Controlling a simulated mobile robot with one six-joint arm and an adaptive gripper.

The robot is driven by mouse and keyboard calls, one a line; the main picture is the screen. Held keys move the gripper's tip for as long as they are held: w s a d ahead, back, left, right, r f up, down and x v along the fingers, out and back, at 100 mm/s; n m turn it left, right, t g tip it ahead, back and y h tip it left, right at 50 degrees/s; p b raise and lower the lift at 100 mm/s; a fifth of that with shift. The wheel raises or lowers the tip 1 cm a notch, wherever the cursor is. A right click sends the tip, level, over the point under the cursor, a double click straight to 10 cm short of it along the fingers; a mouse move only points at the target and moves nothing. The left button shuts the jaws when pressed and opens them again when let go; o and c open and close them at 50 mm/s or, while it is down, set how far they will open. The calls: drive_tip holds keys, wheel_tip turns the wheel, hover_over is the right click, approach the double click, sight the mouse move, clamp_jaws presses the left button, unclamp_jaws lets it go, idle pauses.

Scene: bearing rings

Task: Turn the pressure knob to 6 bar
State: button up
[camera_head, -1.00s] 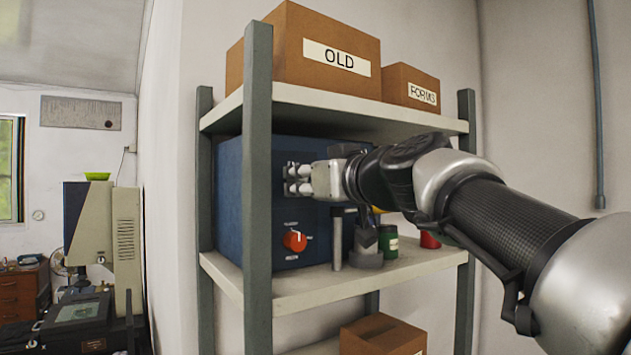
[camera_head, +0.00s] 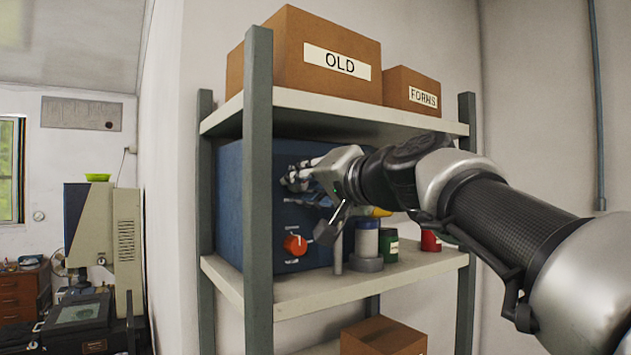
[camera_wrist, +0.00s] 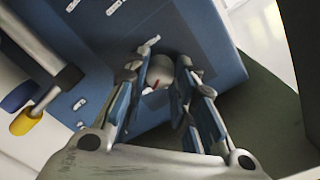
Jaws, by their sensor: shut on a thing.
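A blue box (camera_head: 230,190) with a dark front panel stands on the middle shelf. My gripper (camera_head: 297,178) is at the upper part of its front. In the wrist view my gripper (camera_wrist: 162,82) has its fingers on both sides of a pale round knob (camera_wrist: 160,70) with a red mark, and is shut on it. The fingers hide part of the knob, and the head view does not show it clearly. An orange-red knob (camera_head: 295,244) sits lower on the same front, clear of my gripper. The scale labels are too small to read.
A grey shelf post (camera_head: 258,180) stands in front of the box's left part. A grey holder (camera_head: 366,263), a green can (camera_head: 391,248) and a red can (camera_head: 431,240) stand on the shelf to the right. Handles with yellow (camera_wrist: 25,122) and blue ends show at left in the wrist view.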

drive_tip(key=m+p, duration=0.1)
drive_tip(key=m, duration=0.5)
drive_tip(key=shift+r+p, duration=0.1)
drive_tip(key=shift+p, duration=0.2)
clamp_jaws()
drive_tip(key=m+p, duration=0.1)
drive_tip(key=m, duration=0.4)
drive_tip(key=shift+m+p, duration=0.3)
drive_tip(key=o, duration=1.1)
unclamp_jaws()
drive_tip(key=shift+c, duration=0.2)
drive_tip(key=v, duration=1.2)
drive_tip(key=shift+d, duration=0.25)
